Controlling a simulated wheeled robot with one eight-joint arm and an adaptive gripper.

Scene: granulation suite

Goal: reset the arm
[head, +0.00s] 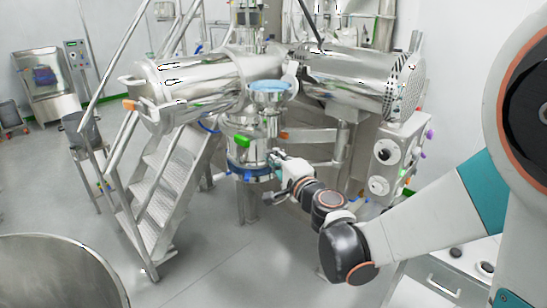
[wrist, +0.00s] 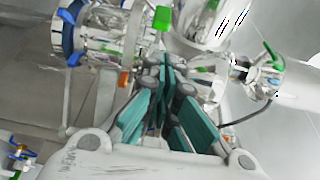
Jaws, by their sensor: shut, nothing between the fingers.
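My gripper (head: 277,160) is at the end of my outstretched arm, in the middle of the head view. It is beside the steel vessel (head: 252,150) with blue and green fittings; I cannot tell whether it touches it. In the wrist view my gripper (wrist: 166,62) has its teal fingers brought together at the tips, with nothing between them. Steel pipework with a blue clamp (wrist: 68,38) and a green part (wrist: 162,18) lies beyond the fingers.
Metal stairs (head: 165,190) with handrails stand left of the vessel. A large steel cylinder (head: 365,80) is behind my arm. A control panel (head: 388,158) with knobs is to the right. A round steel container (head: 50,270) fills the lower left. The grey floor (head: 225,270) between is clear.

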